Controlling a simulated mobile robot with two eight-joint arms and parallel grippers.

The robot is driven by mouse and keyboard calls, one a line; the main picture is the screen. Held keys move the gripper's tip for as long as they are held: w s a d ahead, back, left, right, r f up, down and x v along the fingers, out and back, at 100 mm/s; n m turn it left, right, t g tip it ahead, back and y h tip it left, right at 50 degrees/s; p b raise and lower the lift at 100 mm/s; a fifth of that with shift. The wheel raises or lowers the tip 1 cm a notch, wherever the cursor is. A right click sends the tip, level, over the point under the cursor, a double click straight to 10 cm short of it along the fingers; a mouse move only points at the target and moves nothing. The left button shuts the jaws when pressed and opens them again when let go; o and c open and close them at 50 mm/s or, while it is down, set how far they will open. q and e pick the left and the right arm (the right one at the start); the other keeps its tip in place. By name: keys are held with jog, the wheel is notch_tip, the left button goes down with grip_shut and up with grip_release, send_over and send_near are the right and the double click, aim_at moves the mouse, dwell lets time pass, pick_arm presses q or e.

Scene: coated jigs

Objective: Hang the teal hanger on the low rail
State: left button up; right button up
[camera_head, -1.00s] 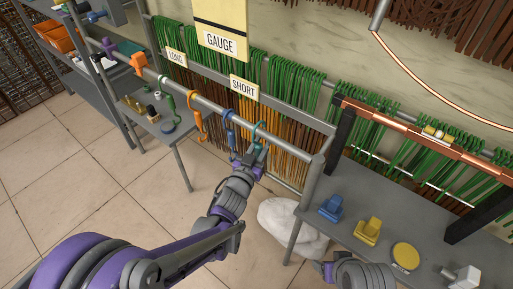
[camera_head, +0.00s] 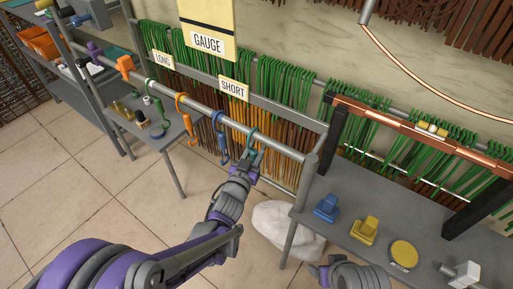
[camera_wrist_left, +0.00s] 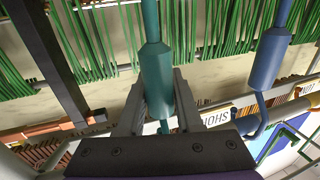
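The teal hanger (camera_head: 252,136) is at the near grey rail (camera_head: 205,101), close to its right end, with its hook up at the rail. Whether the hook bears on the rail is hard to tell. My left gripper (camera_head: 247,160) is at the hanger's lower part. In the left wrist view the teal hanger's thick body (camera_wrist_left: 155,78) lies between the fingers of my left gripper (camera_wrist_left: 160,98), which look closed against its sides. My right gripper (camera_head: 325,268) is only partly in view at the bottom edge, and its fingers are unclear.
Blue (camera_head: 223,148), orange (camera_head: 181,105) and green (camera_head: 152,92) hangers hang to the left on the same rail. A copper bar (camera_head: 425,134) on black posts stands above the right grey bench (camera_head: 375,195). Blue and yellow blocks sit there. A white rock (camera_head: 285,225) lies below.

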pick_arm(q)
jog(key=o, duration=0.4)
